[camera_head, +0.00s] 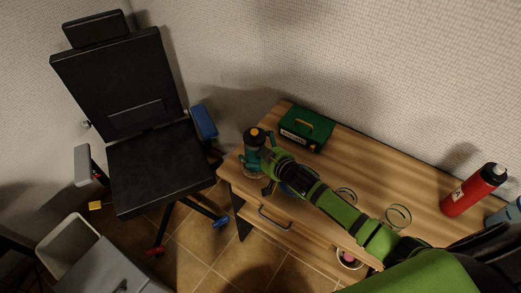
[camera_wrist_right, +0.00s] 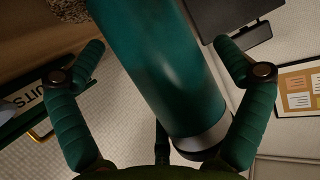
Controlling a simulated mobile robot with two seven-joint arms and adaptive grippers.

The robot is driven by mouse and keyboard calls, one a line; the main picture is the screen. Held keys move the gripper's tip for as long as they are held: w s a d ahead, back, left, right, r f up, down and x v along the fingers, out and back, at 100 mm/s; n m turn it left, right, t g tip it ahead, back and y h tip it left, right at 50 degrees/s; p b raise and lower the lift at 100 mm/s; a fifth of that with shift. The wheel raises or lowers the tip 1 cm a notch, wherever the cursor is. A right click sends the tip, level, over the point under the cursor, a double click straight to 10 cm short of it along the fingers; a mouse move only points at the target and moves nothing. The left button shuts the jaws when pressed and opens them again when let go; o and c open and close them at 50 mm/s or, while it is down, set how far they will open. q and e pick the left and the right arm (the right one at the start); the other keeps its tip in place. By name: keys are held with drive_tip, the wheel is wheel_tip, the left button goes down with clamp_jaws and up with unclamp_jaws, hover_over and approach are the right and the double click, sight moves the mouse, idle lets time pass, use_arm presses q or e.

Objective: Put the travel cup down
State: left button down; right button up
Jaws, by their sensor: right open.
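The teal travel cup (camera_head: 254,138), with a dark lid and an orange spot on top, is upright at the left end of the wooden desk (camera_head: 325,160). My right gripper (camera_head: 264,160) is beside it, partly hiding it. In the right wrist view the cup (camera_wrist_right: 165,65) fills the space between the fingers of my right gripper (camera_wrist_right: 160,75), with a silver band and dark end low in the picture. The fingers are spread, with a gap to the cup on the left. The cup's base is hard to make out in the head view. My left gripper is not in view.
A green box (camera_head: 307,127) with a yellow handle stands behind the cup. A clear glass (camera_head: 398,216) and a red bottle (camera_head: 474,190) are farther right. A black office chair (camera_head: 158,165) stands left of the desk, and a grey bin (camera_head: 92,262) is at lower left.

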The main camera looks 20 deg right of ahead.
drive_tip(key=v, duration=1.2)
drive_tip(key=shift+r+b, duration=0.15)
drive_tip(key=shift+b, duration=0.15)
